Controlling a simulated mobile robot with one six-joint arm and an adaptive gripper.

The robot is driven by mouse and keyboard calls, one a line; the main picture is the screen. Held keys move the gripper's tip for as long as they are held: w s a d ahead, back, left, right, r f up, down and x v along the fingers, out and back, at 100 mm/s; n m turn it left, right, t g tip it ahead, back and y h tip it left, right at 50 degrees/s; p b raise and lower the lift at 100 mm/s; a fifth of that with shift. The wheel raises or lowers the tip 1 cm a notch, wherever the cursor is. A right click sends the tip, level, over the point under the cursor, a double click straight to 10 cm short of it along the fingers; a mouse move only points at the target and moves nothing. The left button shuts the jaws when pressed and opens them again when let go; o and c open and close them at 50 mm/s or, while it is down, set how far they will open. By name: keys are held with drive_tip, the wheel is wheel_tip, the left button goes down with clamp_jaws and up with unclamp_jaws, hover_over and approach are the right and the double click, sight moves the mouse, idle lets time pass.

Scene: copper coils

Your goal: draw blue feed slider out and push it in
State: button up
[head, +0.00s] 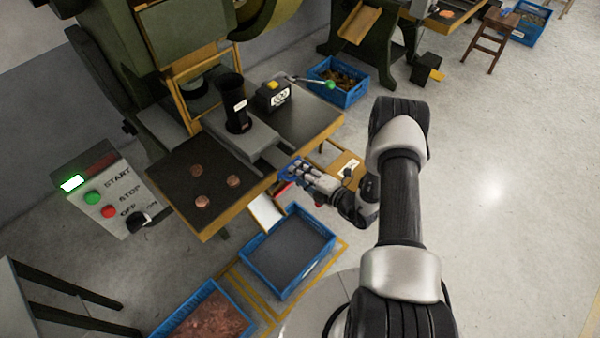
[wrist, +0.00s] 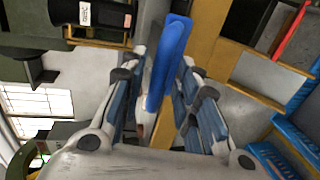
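The blue feed slider handle (head: 291,171) is at the front edge of the press table, below the grey slide channel. In the wrist view the blue handle (wrist: 170,62) stands as a long upright bar between and beyond my fingertips. My gripper (head: 303,174) reaches it from the right. In the wrist view my gripper (wrist: 163,85) has its fingers apart on either side of the handle, with a visible gap at the right finger. The fingers partly hide the handle in the head view.
Copper discs (head: 202,201) lie on the dark press table (head: 175,172). A black cylinder (head: 234,103) and a counter box (head: 273,93) with a green-knobbed lever (head: 330,85) stand behind. A blue crate (head: 245,249) sits below the front edge. Open floor lies right.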

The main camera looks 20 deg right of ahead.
idle(0.3)
drive_tip(key=v, duration=1.2)
drive_tip(key=shift+r, duration=0.1)
drive_tip(key=shift+c, duration=0.3)
drive_tip(key=shift+c, duration=0.7)
drive_tip(key=n+p, duration=0.2)
drive_tip(key=shift+n, duration=0.4)
drive_tip(key=shift+c, duration=1.2)
drive_tip(key=n+p, duration=0.2)
drive_tip(key=n, duration=0.1)
drive_tip(key=n+p, duration=0.1)
drive_tip(key=n, duration=0.1)
drive_tip(key=shift+d+f+g, duration=0.2)
drive_tip(key=shift+f+g, duration=0.1)
drive_tip(key=shift+f, duration=0.1)
drive_tip(key=shift+c, duration=1.4)
drive_tip(key=n+p, duration=0.1)
drive_tip(key=n, duration=0.1)
drive_tip(key=f+n+p, duration=0.1)
drive_tip(key=n, duration=0.2)
drive_tip(key=shift+n, duration=0.3)
clamp_jaws()
drive_tip(key=w+a+f+n, duration=0.4)
drive_tip(key=w+a, duration=0.2)
drive_tip(key=w, duration=0.5)
drive_tip(key=shift+w+f+n+h+b, duration=0.2)
drive_tip(key=shift+w+n+h+b, duration=0.1)
drive_tip(key=shift+b, duration=0.05)
